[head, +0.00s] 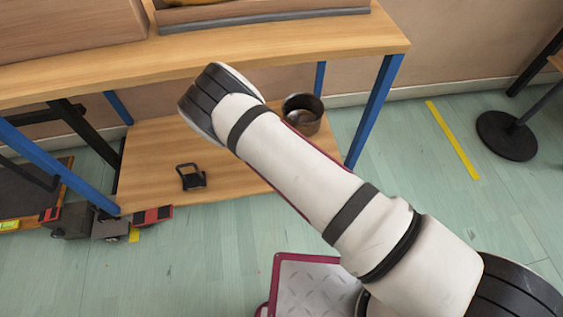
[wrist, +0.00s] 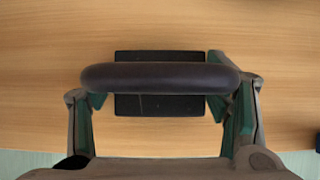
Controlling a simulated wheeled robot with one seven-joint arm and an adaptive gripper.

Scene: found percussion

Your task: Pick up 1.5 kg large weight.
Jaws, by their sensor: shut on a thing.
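In the wrist view, a weight (wrist: 160,108) has a dark rectangular base and a thick, rounded dark handle (wrist: 160,76) running across above it. My gripper (wrist: 160,100) is shut on the weight, with one finger with a green pad at each end of the handle. Wood shows behind the weight; I cannot tell whether its base touches it. In the head view, my gripper is hidden beyond my arm. A black weight with a squared loop handle (head: 191,179) stands on the lower shelf there; I cannot tell whether it is the same one.
The lower wooden shelf (head: 150,155) also holds a dark round pot (head: 303,114) at the right. Blue legs (head: 377,105) and the tabletop (head: 300,42) frame it. Red and black blocks (head: 152,216) sit by the left front leg. Open floor (head: 200,270) lies in front.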

